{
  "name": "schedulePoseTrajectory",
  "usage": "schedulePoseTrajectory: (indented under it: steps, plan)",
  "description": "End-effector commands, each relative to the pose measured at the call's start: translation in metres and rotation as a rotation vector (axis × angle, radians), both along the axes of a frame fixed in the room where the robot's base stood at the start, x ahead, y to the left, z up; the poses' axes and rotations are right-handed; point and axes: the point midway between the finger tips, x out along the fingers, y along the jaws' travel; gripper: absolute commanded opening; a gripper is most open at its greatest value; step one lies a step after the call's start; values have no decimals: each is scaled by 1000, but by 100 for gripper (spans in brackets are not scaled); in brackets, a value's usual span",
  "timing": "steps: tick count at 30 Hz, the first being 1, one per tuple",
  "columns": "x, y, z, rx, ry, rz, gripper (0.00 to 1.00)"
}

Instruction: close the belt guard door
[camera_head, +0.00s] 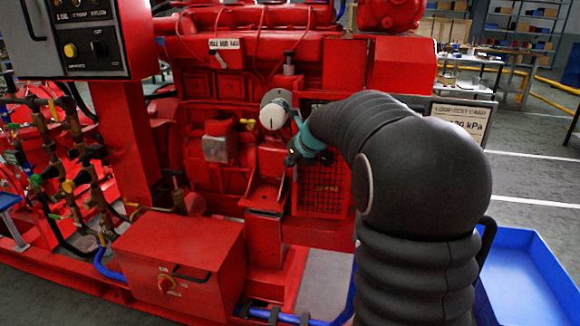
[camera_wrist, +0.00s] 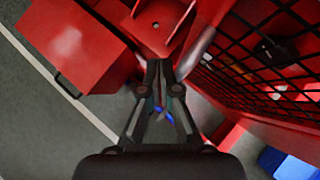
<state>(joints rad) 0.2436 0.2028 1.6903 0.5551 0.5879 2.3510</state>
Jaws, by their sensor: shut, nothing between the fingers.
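The belt guard is a red frame with dark wire mesh (camera_head: 322,196), partly hidden behind my arm in the head view. In the wrist view its mesh panel (camera_wrist: 250,62) runs slantwise across the upper right. I cannot tell how far the door stands open. My gripper (camera_head: 293,158) is at the left edge of the mesh in the head view. In the wrist view my gripper (camera_wrist: 163,70) is shut and empty, with its tips below a red bracket (camera_wrist: 158,22) and beside a silver rod (camera_wrist: 200,45). I cannot tell whether it touches either.
A red box with a handle (camera_head: 180,258) stands low in front of the engine (camera_head: 235,100). A control panel (camera_head: 75,38) is at upper left. A pressure sign (camera_head: 464,118) stands behind my arm. A blue tray (camera_head: 528,285) is at lower right.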

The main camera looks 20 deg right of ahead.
Motion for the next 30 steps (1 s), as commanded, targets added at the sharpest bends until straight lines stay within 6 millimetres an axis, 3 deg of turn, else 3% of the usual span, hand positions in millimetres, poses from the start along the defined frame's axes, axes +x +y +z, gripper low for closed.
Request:
schedulePoseTrajectory:
  steps: [21, 30]
  plan:
    - [5, -1, 0, 1, 1, -1, 0]
    - [-17, 27, 1, 0, 0, 0, 0]
